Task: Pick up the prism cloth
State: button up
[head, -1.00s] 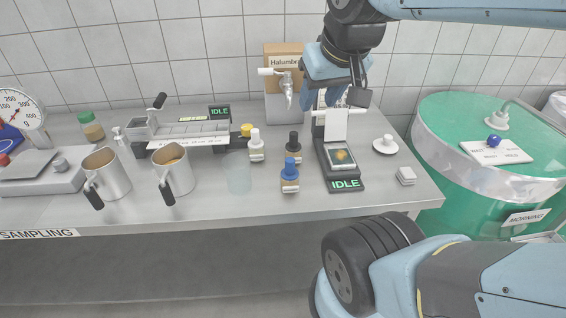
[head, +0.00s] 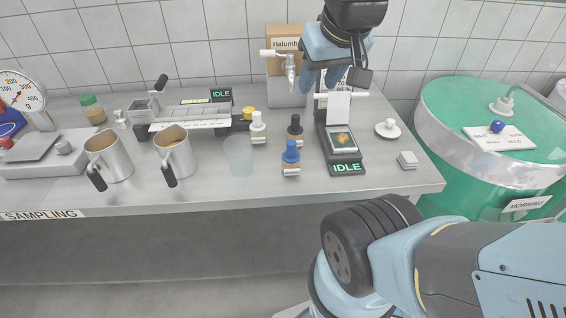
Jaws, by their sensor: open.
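The likely prism cloth (head: 407,160) is a small white folded pad lying flat on the bench, near the right end. It sits right of the dark instrument with the green IDLE display (head: 346,169) and in front of a small white dish with a knob (head: 387,129). My gripper (head: 321,80) hangs above the back of the bench, behind and above that instrument, pointing down. It is open, and I see nothing held in it. It is well apart from the cloth, to its left and farther back. Its fingertips are small and partly hard to make out.
Blue-capped (head: 291,157), black-capped (head: 295,131) and white-capped (head: 258,128) bottles stand left of the instrument, beside a clear beaker (head: 238,155). A green drum (head: 462,110) stands beyond the bench's right end. A cardboard box (head: 285,38) stands at the back wall.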

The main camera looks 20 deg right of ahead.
aim_at(407, 160)
jog(key=u, duration=2)
jog(key=i, duration=0.1)
jog(key=z, duration=3.3)
